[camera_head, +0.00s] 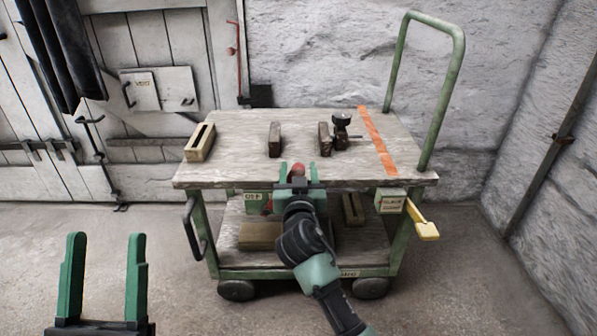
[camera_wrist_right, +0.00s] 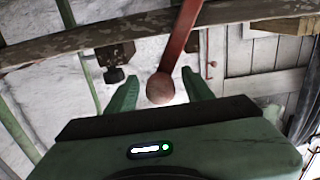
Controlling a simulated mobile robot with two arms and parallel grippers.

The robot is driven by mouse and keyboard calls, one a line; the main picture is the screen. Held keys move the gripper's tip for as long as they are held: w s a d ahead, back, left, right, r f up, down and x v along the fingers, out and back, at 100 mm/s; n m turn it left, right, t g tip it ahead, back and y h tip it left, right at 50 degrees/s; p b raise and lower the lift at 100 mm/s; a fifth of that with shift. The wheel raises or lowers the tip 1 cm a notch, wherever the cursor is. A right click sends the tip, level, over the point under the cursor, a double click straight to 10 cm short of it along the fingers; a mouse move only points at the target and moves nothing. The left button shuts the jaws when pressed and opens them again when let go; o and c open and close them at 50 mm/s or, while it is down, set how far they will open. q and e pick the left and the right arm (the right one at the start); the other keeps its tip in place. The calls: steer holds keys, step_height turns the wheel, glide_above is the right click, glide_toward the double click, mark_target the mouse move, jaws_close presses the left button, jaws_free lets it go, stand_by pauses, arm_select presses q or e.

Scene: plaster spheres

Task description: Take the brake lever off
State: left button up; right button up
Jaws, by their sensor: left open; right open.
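A red lever with a round knob (camera_head: 298,169) shows at the front edge of the green cart. In the right wrist view, the red knob (camera_wrist_right: 160,88) lies between the two fingers of my right gripper (camera_wrist_right: 162,76), with a gap on both sides. My right gripper (camera_head: 298,174) is open in front of the cart's front edge. A yellow lever (camera_head: 422,222) sticks out from a labelled green box (camera_head: 390,201) at the cart's right leg. I cannot tell from the labels which lever is the brake. My left gripper (camera_head: 106,245) is open and empty at the lower left.
The cart top (camera_head: 235,165) carries a slotted wooden block (camera_head: 200,142), dark blocks (camera_head: 274,139) and a black knobbed part (camera_head: 341,130). An orange stripe (camera_head: 377,140) crosses its right side. A labelled box (camera_head: 254,203) hangs at the left leg. The floor at left is clear.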

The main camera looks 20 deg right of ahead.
steer(key=shift+c, duration=0.3)
steer(key=c, duration=1)
jaws_close()
steer(key=shift+d+f, duration=0.1)
steer(key=shift+f, duration=0.05)
